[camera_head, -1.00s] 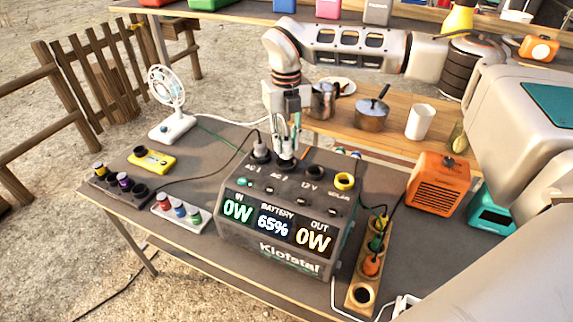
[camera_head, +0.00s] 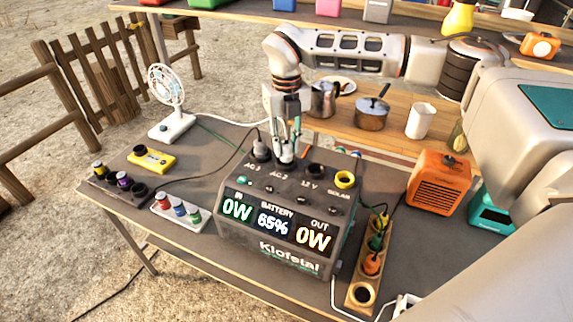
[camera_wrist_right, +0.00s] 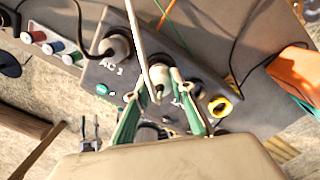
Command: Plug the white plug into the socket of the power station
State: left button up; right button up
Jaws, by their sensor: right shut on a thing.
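The power station (camera_head: 335,247) stands on the dark table, its display reading 65% and its sockets on top. My right gripper (camera_head: 287,140) comes down over the AC 2 socket in the head view. In the right wrist view its green fingers (camera_wrist_right: 160,80) are shut on the white plug (camera_wrist_right: 160,76), whose white cable runs upward. The plug (camera_head: 286,157) is upright at the AC 2 socket; the fingers partly hide it, and I cannot tell how deep it sits. A grey plug (camera_head: 261,150) stands in AC 1. My left gripper is not in view.
The 12 V socket (camera_head: 315,171) and yellow solar socket (camera_head: 344,179) are right of the plug. A fan (camera_head: 170,105), a yellow device (camera_head: 152,160), a strip of colored plugs (camera_head: 355,270) and an orange heater (camera_head: 438,183) stand around the station.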

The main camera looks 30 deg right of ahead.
jog(key=shift+f, duration=0.85)
jog(key=o, duration=1.2)
notch_tip(320, 180, up, 12)
jog(key=shift+r, duration=0.1)
